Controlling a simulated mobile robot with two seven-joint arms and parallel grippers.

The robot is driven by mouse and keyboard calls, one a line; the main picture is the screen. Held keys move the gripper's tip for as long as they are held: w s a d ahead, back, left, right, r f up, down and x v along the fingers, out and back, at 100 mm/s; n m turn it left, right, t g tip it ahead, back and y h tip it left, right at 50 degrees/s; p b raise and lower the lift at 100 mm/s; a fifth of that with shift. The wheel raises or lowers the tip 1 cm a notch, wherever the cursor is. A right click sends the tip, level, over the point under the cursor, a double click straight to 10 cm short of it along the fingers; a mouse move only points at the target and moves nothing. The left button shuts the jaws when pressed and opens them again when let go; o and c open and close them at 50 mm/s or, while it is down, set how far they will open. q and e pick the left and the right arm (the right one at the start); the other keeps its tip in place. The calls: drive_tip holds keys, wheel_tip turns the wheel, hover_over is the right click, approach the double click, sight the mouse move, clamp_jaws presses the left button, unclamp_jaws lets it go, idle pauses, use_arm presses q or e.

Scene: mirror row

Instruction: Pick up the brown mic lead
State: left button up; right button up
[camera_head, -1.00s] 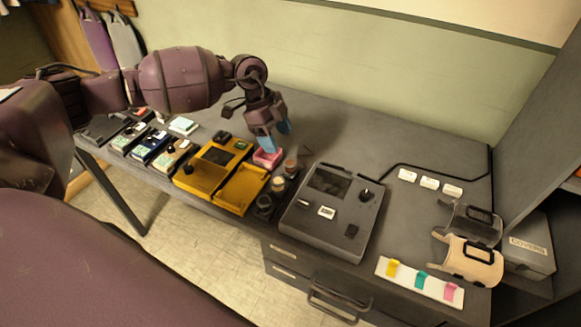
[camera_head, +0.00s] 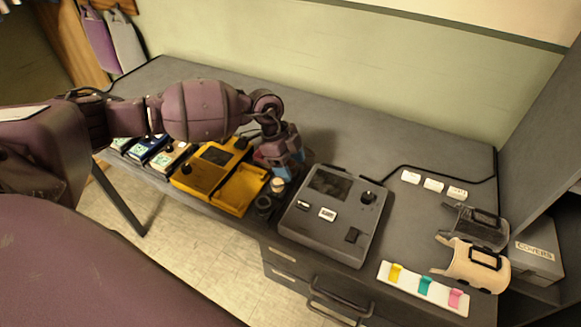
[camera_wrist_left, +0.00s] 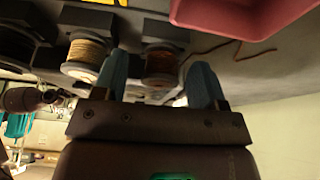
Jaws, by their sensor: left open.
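The brown mic lead (camera_wrist_left: 160,62) is wound on a small spool and shows in the left wrist view between the two blue fingers of my left gripper (camera_wrist_left: 158,72). A thin brown loose end trails from it to the right. The fingers are apart, one on each side of the spool; I cannot tell whether they touch it. In the head view my left gripper (camera_head: 280,165) hangs over the spool row and hides the brown lead. My right gripper is not in view.
A tan spool (camera_wrist_left: 88,55) and a black spool (camera_wrist_left: 15,45) stand beside the brown one. A pink box (camera_wrist_left: 225,12) is close on the other side. The yellow case (camera_head: 238,190) and grey console (camera_head: 325,225) flank the row. The back of the table is clear.

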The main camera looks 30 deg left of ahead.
use_arm(q)
drive_tip(key=c, duration=0.9)
drive_tip(key=shift+c, duration=0.5)
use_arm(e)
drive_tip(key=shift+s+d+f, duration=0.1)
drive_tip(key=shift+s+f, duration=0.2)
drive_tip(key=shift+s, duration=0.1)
use_arm(q)
wheel_tip(320, 180, up, 20)
drive_tip(key=p, duration=0.3)
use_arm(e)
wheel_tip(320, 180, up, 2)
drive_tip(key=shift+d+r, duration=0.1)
use_arm(q)
drive_tip(key=shift+f, duration=0.1)
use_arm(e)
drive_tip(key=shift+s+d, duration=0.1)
use_arm(q)
drive_tip(key=b, duration=0.1)
hover_over(290, 163)
drive_tip(key=shift+f, duration=3.65)
drive_tip(key=shift+f+b, duration=1.05)
drive_tip(key=shift+f, duration=3.95)
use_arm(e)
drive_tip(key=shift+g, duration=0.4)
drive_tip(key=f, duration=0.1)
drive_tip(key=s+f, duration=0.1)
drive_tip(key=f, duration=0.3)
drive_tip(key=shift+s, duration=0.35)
